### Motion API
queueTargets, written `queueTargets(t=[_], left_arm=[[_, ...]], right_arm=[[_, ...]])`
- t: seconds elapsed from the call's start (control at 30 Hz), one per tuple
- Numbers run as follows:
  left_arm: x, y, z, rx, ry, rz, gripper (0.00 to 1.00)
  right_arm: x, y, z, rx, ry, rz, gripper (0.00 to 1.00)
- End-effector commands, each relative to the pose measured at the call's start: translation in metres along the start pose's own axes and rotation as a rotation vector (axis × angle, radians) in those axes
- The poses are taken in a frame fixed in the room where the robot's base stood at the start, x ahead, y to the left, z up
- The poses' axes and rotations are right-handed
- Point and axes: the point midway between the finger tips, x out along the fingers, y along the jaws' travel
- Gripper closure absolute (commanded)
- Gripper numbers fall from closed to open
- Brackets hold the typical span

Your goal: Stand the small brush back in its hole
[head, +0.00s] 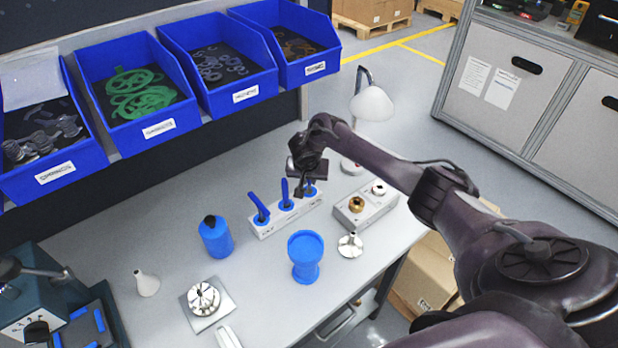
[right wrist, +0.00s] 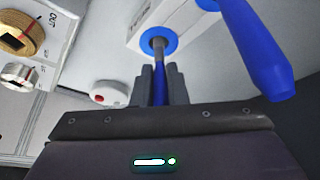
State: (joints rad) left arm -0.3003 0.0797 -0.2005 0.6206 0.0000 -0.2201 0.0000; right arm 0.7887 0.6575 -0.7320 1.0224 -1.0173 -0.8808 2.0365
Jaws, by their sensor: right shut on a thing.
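The small brush (right wrist: 160,92) has a blue handle and a grey upper part. My right gripper (right wrist: 160,72) is shut on its handle. In the right wrist view the grey part meets a blue-ringed hole (right wrist: 146,41) in the white holder block (right wrist: 190,18); how deep it sits in the hole I cannot tell. In the head view my right gripper (head: 302,190) is over the right end of the block (head: 266,232), hiding most of the brush. Two other blue-handled brushes, one at left (head: 259,206) and one in the middle (head: 285,193), stand in the block. My left gripper is not in view.
A grey block with brass and steel parts (head: 366,207) stands right of the holder. A blue bottle (head: 215,237), blue cup (head: 305,257), metal funnel (head: 350,245) and white lamp (head: 371,104) stand around. Blue bins (head: 135,85) hang behind.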

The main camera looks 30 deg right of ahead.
Motion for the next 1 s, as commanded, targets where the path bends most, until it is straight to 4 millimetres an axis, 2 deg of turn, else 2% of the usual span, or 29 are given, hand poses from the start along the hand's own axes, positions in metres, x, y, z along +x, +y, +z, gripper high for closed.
queueTargets(t=[1.0], left_arm=[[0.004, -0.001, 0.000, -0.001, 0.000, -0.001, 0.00]], right_arm=[[0.013, 0.000, 0.006, 0.000, -0.001, 0.000, 1.00]])
